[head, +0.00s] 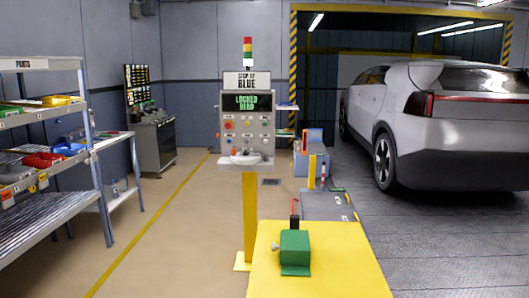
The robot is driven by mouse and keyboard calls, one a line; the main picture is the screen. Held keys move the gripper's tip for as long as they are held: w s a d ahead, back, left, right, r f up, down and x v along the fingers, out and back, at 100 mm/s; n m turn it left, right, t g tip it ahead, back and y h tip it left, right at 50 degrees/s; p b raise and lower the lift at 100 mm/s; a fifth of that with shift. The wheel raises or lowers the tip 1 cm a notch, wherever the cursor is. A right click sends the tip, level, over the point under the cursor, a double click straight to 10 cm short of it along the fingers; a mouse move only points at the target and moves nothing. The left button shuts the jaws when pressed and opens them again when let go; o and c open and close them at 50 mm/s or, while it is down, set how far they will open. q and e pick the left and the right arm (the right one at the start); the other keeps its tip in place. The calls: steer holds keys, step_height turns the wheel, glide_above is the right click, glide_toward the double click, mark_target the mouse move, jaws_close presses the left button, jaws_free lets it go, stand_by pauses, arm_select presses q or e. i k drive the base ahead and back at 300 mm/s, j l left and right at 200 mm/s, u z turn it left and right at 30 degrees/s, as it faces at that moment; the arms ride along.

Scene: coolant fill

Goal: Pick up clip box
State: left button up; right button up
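I cannot tell for sure which thing is the clip box; no label that says so is readable. Small open bins stand on the parts rack at the left: a yellow bin (57,100), a red bin (43,160) and a blue bin (69,149). A green bin (11,110) shows at the rack's left edge. Neither of my grippers is in view.
The parts rack (106,222) fills the left side. A green block-shaped device (295,248) sits on a yellow surface (340,275). A silver car (440,115) is at right. Floor at centre-left is clear.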

mark_target(296, 250)
steer(key=i+j+z, duration=0.15)
steer(key=j+z, duration=0.2)
steer(key=j, duration=0.35)
steer(key=j+z, duration=0.4)
steer(key=j, duration=0.25)
steer(key=i+z, duration=0.1)
steer(key=z, duration=0.45)
steer(key=i+j+z, duration=0.15)
steer(key=j+z, duration=0.3)
steer(key=i+j+z, duration=0.1)
steer(key=j+z, duration=0.15)
steer(key=z, duration=0.2)
steer(key=j+z, duration=0.55)
steer(key=j, duration=1.1)
steer(key=j+z, duration=0.15)
steer(key=j, duration=0.45)
steer(key=j+z, duration=0.1)
steer(key=j, duration=0.5)
steer(key=k+j+z, duration=0.1)
steer(key=j, duration=0.45)
steer(key=k+j, duration=0.1)
steer(key=j, duration=0.5)
steer(key=k+j+z, duration=0.15)
steer(key=j, duration=0.45)
